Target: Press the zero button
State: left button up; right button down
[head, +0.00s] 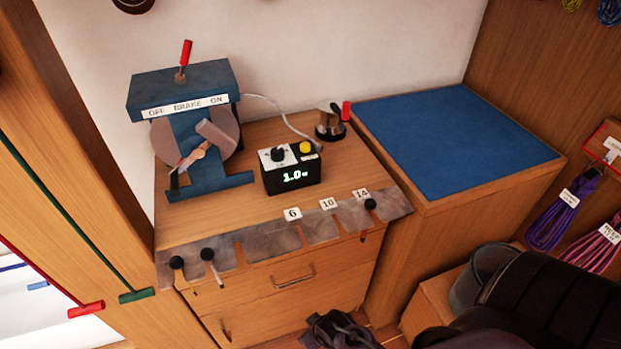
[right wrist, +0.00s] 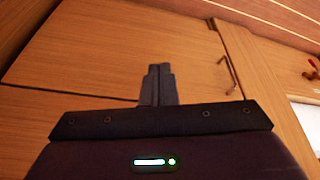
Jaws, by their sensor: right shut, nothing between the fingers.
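A small black counter box (head: 291,179) stands on the wooden cabinet top and its green display reads about 1.0. A round yellow button (head: 305,147) sits on the right of its top, beside a black knob (head: 277,154) on a white plate. A small label by the button is too small to read. My right gripper (right wrist: 158,69) shows in the right wrist view, shut and empty, in front of plain wooden panels. The box and button are not in that view. My right arm (head: 545,300) fills the lower right of the head view. My left gripper is not in view.
A blue brake machine (head: 183,95) with a red-tipped lever stands left of the box. A metal crank with a red handle (head: 330,123) is behind right. A slotted metal strip (head: 262,243) with black-knobbed pins edges the front. The blue mat (head: 450,140) at right is clear.

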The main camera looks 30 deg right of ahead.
jog(key=w+d+r+m+t+p, duration=0.1)
jog(key=w+r, duration=0.1)
jog(key=r, duration=1.4)
jog(key=w+r+t+p, duration=0.2)
jog(key=w+r, duration=0.1)
jog(key=r, duration=1.4)
jog(key=w+d+r+m+t+h, duration=0.4)
jog(key=w+d+r+t, duration=0.4)
jog(key=d+r, duration=0.4)
jog(key=shift+w+t, duration=0.4)
jog(key=shift+t, duration=0.3)
jog(key=shift+r, duration=0.1)
